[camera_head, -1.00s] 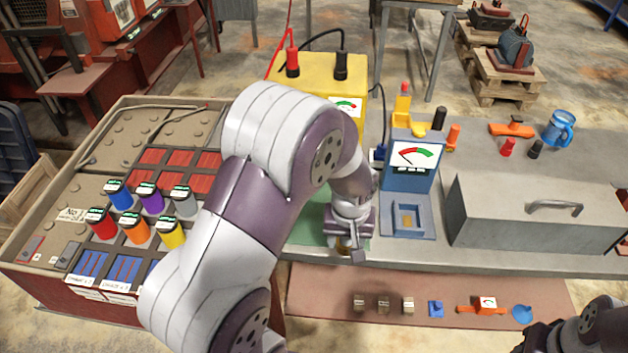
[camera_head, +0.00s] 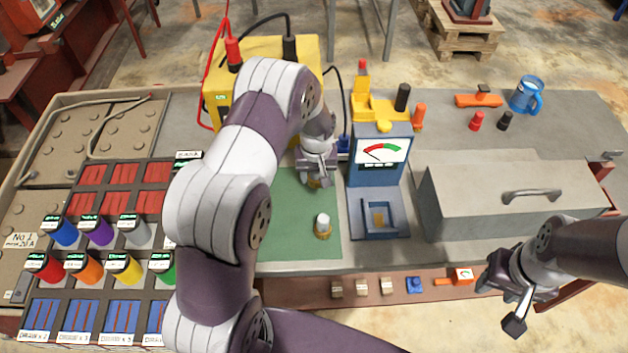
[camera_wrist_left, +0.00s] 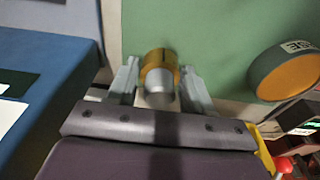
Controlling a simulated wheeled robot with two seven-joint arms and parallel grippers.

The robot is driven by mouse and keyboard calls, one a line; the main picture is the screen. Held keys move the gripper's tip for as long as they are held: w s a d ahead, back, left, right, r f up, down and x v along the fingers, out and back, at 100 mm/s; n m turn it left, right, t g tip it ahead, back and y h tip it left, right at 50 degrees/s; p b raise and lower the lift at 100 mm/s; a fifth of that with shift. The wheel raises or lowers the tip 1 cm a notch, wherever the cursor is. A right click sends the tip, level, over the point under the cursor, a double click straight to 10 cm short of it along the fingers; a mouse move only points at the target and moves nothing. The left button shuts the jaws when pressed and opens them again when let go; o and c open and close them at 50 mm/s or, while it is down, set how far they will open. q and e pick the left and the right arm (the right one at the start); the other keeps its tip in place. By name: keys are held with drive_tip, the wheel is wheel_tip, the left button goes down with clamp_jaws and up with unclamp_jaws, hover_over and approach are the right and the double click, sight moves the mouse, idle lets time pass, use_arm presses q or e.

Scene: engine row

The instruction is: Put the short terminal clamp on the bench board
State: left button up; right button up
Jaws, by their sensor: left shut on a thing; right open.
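My left gripper (camera_head: 316,182) is shut on a small brass-coloured piece with a grey end, which looks like the short terminal clamp (camera_wrist_left: 160,70). The clamp sits between the fingers in the left wrist view, over the green bench board (camera_head: 285,240). I cannot tell whether it touches the board. A brass-ringed piece with a white top (camera_head: 322,223) stands on the board, in front of this gripper. My right gripper (camera_head: 500,304) is open and empty, off the bench's front edge at the lower right.
A blue meter (camera_head: 381,160) stands right of the board, and a grey box with a handle (camera_head: 470,205) beyond it. A yellow unit (camera_head: 305,52) is behind. Coloured canisters (camera_head: 85,268) stand left.

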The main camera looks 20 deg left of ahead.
sight(316, 180)
use_arm(q)
drive_tip(key=f, duration=0.2)
drive_tip(key=f+p, duration=0.1)
drive_tip(key=shift+s+d+f, duration=0.15)
drive_tip(key=shift+s, duration=0.15)
drive_tip(key=shift+w+f, duration=0.15)
use_arm(e)
drive_tip(key=shift+s+d+r, duration=0.15)
drive_tip(key=shift+s+r, duration=0.1)
drive_tip(key=shift+r, duration=0.3)
use_arm(q)
drive_tip(key=shift+f, duration=0.1)
use_arm(e)
drive_tip(key=shift+f, duration=0.1)
use_arm(q)
drive_tip(key=o, duration=1.2)
